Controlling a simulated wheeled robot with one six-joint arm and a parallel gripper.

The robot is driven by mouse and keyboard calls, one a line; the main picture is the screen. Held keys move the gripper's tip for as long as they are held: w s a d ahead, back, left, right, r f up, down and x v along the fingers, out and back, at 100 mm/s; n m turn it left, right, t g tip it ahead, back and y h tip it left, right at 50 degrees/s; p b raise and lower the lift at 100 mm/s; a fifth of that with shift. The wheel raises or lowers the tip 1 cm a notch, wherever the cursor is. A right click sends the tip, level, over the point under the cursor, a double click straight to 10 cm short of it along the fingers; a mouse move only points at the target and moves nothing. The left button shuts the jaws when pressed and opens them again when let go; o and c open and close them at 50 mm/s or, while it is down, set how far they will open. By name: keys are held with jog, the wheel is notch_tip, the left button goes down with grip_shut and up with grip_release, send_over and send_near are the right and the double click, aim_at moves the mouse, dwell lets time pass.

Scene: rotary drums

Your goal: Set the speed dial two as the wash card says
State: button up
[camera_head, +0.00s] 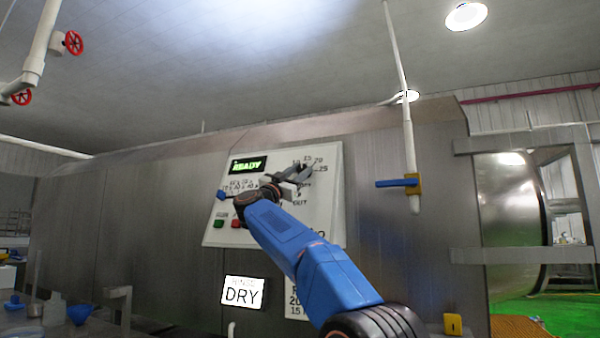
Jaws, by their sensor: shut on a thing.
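A white control panel (220,238) on the steel machine carries a green display (248,165) reading READY. Its upper right has a dial scale (317,161) with the numbers 10, 15, 20 and one that looks like 25. My gripper (301,177) is at this scale, shut on the dial there; the knob and its pointer are mostly hidden by the fingers. A second, smaller scale (237,187) is at the left, partly behind my arm. A white card (297,302) low on the machine shows "20" and "15"; my arm hides the rest.
A DRY sign (243,291) is below the panel. A green button (219,224) and a red button (236,224) are near my wrist. A pipe with a blue valve handle (396,183) stands right of the panel. A bench (60,322) is at lower left.

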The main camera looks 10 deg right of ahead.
jog(key=shift+w+f, duration=0.1)
jog(key=shift+f, duration=0.05)
jog(key=o, duration=1)
jog(key=shift+o, duration=0.2)
jog(key=v, duration=1.7)
jog(key=shift+a, duration=0.1)
